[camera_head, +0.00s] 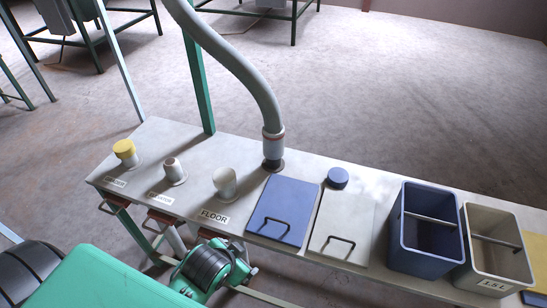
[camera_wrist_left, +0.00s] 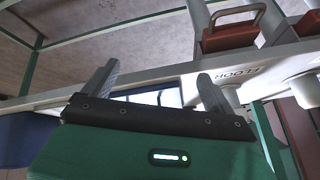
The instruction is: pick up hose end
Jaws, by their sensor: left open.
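The grey hose (camera_head: 245,70) hangs down from the top in the head view. Its hose end (camera_head: 273,145), with a pale collar and a dark lower part, stands upright at the back edge of the bench, on or in a dark round port. My left wrist is low at the bench's front edge, near the FLOOR label (camera_head: 214,217), well in front of the hose end. My left gripper (camera_wrist_left: 157,80) is open and empty in the left wrist view, its two grey fingers apart. The hose end cannot be made out there. My right gripper is not in view.
The bench (camera_head: 190,150) carries a yellow-capped port (camera_head: 125,151), a brown-topped port (camera_head: 173,170) and a white-topped port (camera_head: 225,180). Right of them are a blue lid (camera_head: 275,203), a white lid (camera_head: 350,215), a blue bin (camera_head: 400,240) and a cream bin (camera_head: 480,280). A green post (camera_head: 198,80) rises behind.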

